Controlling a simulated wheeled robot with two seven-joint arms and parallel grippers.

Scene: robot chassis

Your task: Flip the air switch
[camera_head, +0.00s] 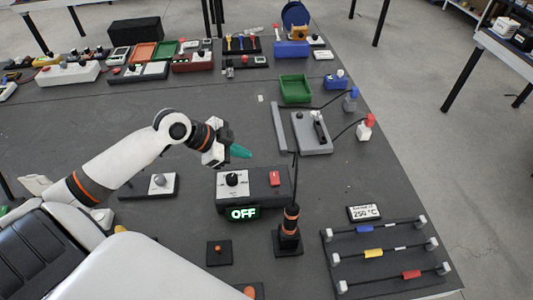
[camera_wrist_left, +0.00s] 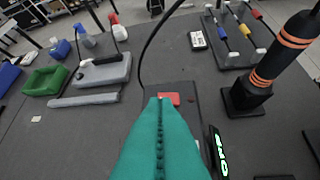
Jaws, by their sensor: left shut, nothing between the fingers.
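A grey and black control box (camera_head: 253,185) stands mid-table with a black knob (camera_head: 232,180), a red switch (camera_head: 275,178) and a lit display (camera_head: 243,213) reading OFF. The red switch also shows in the left wrist view (camera_wrist_left: 169,98), just beyond my fingertips. My left gripper (camera_head: 241,151) has teal fingers pressed together with nothing between them. It is above and behind the box, apart from it in the head view. In the wrist view the fingers (camera_wrist_left: 159,101) cover part of the box, including the knob. My right gripper is not in view.
A soldering iron stands upright in a black holder (camera_head: 288,242) close to the box's right. A grey plate with a black handle (camera_head: 312,133) lies behind. A wire rack (camera_head: 385,252) and a temperature sign (camera_head: 364,212) are at right. A small knob plate (camera_head: 148,186) lies left.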

